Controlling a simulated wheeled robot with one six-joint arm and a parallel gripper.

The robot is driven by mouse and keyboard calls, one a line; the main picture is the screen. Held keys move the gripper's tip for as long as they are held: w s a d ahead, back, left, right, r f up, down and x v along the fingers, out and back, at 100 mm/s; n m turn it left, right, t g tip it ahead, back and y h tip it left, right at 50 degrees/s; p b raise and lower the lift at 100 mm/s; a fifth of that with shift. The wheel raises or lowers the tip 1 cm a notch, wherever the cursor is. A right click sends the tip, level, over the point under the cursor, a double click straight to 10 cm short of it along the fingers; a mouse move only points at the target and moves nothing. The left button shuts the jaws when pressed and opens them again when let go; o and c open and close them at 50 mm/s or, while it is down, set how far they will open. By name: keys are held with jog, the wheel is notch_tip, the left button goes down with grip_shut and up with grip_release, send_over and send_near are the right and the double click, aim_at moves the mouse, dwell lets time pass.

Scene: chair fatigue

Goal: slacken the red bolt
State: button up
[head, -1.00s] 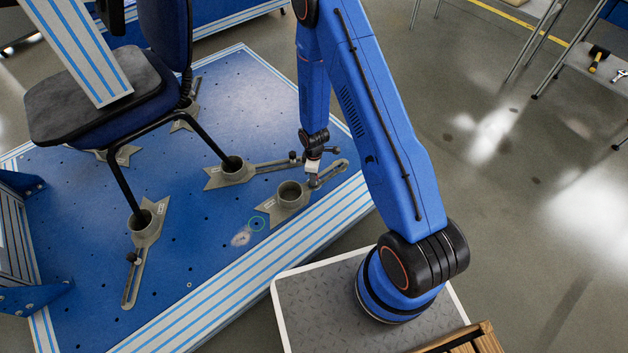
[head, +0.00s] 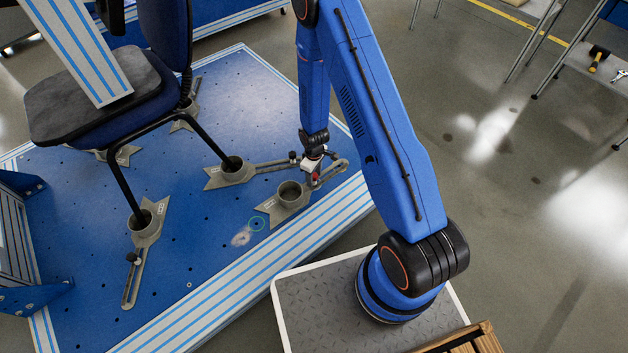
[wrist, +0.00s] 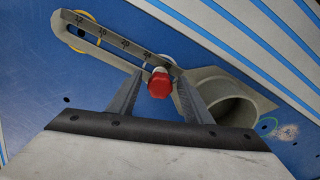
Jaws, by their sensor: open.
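The red bolt (wrist: 159,84) has a faceted head and stands at the slotted arm of a grey clamp bracket (wrist: 105,40). In the head view the red bolt (head: 317,178) is a small spot just under my wrist. My gripper (wrist: 159,77) is open, with one finger on each side of the bolt head; a gap shows on both sides. In the head view my gripper (head: 314,170) is low over the bracket (head: 272,211). The bracket's round cup (wrist: 234,108) is to the right of the right finger and looks empty.
The bracket stands on a blue perforated plate (head: 120,285) with a striped edge. A second bracket (head: 225,178) with a chair leg in its cup is close by on the left. The chair (head: 100,95) stands farther left, behind a striped beam (head: 75,50).

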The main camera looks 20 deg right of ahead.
jog(key=m, duration=0.4)
dwell(0.3)
jog(key=shift+m, duration=2)
jog(key=m, duration=0.4)
